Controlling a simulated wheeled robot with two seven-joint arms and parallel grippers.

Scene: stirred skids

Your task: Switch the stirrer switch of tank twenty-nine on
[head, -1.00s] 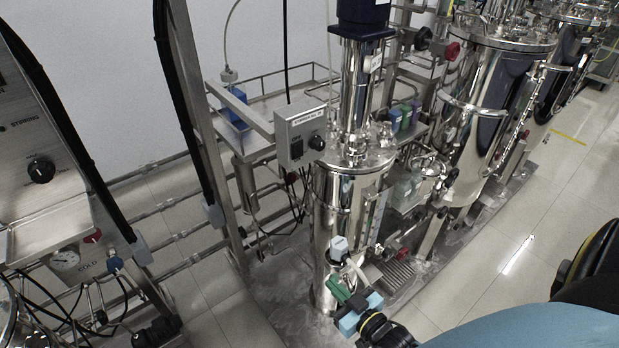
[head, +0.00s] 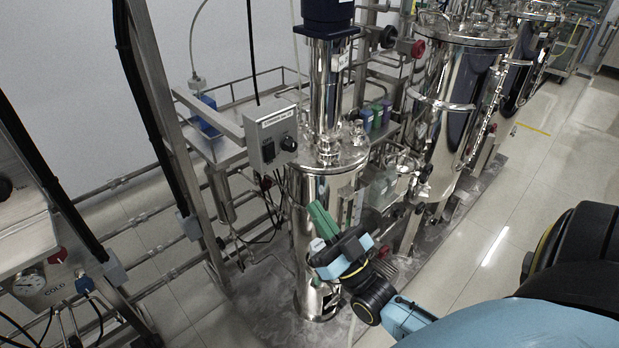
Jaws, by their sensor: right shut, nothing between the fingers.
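A grey stirrer control box (head: 272,137) hangs beside the slim steel tank (head: 312,235). It has a label strip too small to read, a black knob (head: 289,144) and a small dark switch (head: 268,152) on its front. I cannot tell the switch's position. My right gripper (head: 318,212) has green fingers and is shut and empty. It is in front of the tank's upper body, below and to the right of the box, apart from the switch. My left gripper is not in view.
A dark blue motor (head: 328,12) tops the slim tank. A steel post (head: 170,130) stands left of the box. A panel with a gauge (head: 29,284) is at far left. Larger tanks (head: 455,90) stand behind right. The floor (head: 500,215) at right is clear.

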